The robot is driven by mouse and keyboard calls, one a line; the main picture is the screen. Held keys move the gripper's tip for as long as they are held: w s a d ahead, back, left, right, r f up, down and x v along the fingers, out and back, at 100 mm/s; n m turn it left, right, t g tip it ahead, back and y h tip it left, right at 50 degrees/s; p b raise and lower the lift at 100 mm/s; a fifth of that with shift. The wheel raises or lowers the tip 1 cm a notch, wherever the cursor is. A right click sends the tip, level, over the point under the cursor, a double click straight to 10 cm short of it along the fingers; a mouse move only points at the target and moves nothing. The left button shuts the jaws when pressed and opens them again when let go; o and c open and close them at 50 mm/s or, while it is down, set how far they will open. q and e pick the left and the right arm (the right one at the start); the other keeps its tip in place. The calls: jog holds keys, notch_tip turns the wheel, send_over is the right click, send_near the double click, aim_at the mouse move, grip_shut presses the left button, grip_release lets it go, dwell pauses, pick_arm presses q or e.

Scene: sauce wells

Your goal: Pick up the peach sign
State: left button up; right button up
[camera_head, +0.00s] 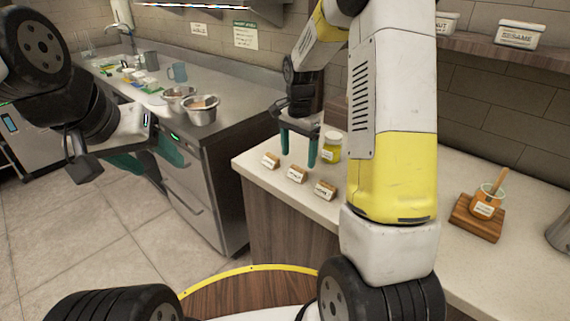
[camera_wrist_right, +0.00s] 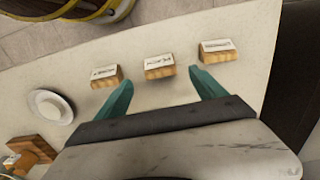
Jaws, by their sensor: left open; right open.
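Three small wooden blocks with white labels stand in a row on the pale counter (camera_head: 400,200): a left sign (camera_head: 271,161), a middle sign (camera_head: 297,174) and a right sign (camera_head: 325,190). Their lettering is too small to read, so I cannot tell which is the peach sign. My right gripper (camera_head: 299,150) is open and empty, over the counter behind the row. In the right wrist view the middle sign (camera_wrist_right: 159,67) lies beyond the gap between its teal fingertips (camera_wrist_right: 162,86). My left gripper (camera_head: 173,170) is open and empty, away from the counter.
A yellow jar with a white lid (camera_head: 331,148) stands close to the right gripper. Metal bowls (camera_head: 201,111) and mugs are on the steel counter at the back. The counter around the signs is mostly clear.

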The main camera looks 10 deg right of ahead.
aim_at(298, 169)
notch_tip(298, 169, down, 6)
jog(key=shift+f, duration=0.15)
jog(key=c, duration=1.4)
jog(key=shift+w, duration=0.1)
jog(key=shift+c, duration=0.2)
